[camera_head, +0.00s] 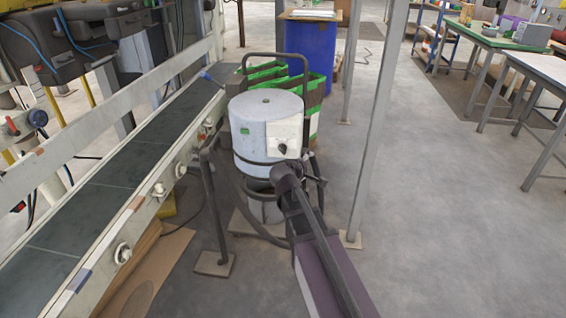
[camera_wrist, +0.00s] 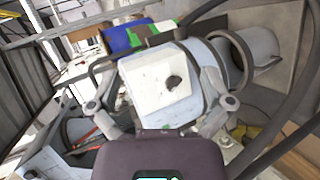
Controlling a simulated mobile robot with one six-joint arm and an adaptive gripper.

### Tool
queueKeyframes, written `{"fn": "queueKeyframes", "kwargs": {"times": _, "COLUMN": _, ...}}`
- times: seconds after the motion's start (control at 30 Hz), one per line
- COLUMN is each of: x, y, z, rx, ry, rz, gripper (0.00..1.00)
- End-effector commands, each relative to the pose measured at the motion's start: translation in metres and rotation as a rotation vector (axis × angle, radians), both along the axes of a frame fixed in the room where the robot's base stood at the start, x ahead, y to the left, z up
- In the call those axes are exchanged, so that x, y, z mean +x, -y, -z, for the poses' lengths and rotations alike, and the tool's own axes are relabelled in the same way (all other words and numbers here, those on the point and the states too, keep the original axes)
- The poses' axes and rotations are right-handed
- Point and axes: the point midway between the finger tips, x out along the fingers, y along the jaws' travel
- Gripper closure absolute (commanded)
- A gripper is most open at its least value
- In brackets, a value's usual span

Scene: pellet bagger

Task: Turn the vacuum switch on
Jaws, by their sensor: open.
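The vacuum (camera_head: 258,112) is a pale grey drum standing upright on the floor beside the conveyor. A white switch box (camera_head: 290,132) with a dark round knob (camera_head: 282,148) is on its front. In the wrist view the box (camera_wrist: 152,92) fills the middle, and the knob (camera_wrist: 174,83) sits right of its centre, seen at a tilt. My gripper (camera_wrist: 160,80) is open, with one finger on each side of the box and nothing held. Whether either finger touches the drum, I cannot tell. In the head view my arm covers the drum's lower right side.
A sloping conveyor (camera_head: 115,165) runs along the left. A thin grey post (camera_head: 375,115) stands right of the vacuum. Green crates (camera_head: 268,72) and a blue bin (camera_head: 311,48) are behind it. The floor (camera_head: 450,200) to the right is clear.

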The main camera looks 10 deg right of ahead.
Motion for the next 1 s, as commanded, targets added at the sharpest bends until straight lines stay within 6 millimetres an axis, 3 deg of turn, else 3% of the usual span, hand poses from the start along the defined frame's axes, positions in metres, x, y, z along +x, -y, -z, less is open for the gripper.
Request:
{"fn": "queueKeyframes", "kwargs": {"times": 0.03, "x": 0.009, "y": -0.004, "z": 0.016, "rx": -0.039, "ry": 0.009, "rz": -0.029, "gripper": 0.00}}
{"fn": "queueKeyframes", "kwargs": {"times": 0.6, "x": 0.077, "y": -0.060, "z": 0.070, "rx": -0.518, "ry": 0.081, "rz": -0.353, "gripper": 0.00}}
{"fn": "queueKeyframes", "kwargs": {"times": 1.0, "x": 0.096, "y": -0.088, "z": 0.088, "rx": -0.705, "ry": 0.089, "rz": -0.474, "gripper": 0.00}}
